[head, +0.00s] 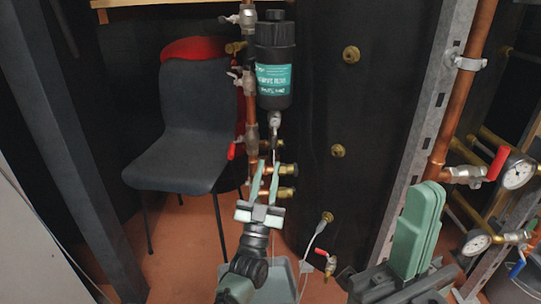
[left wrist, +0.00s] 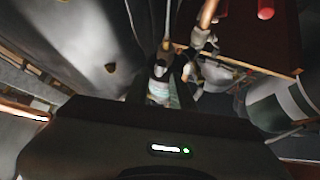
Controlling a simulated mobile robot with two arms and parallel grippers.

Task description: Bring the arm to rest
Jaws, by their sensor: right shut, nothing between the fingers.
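My left gripper (head: 267,170) points upward in the middle of the head view. Its two green fingers stand a little apart, with nothing clearly held between them. Its tips are just below the small valve under a black cylinder (head: 274,52) with a teal label, and in front of the copper pipework. My right gripper (head: 418,225) is at the lower right of the head view, its broad green fingers together and empty. In the left wrist view the gripper housing fills the bottom, and its fingers are hard to make out.
A dark chair (head: 185,125) with a red item on its back stands at the left. A copper pipe (head: 465,85) and gauges (head: 517,174) are close to my right gripper. A grey bin (head: 278,284) is on the floor.

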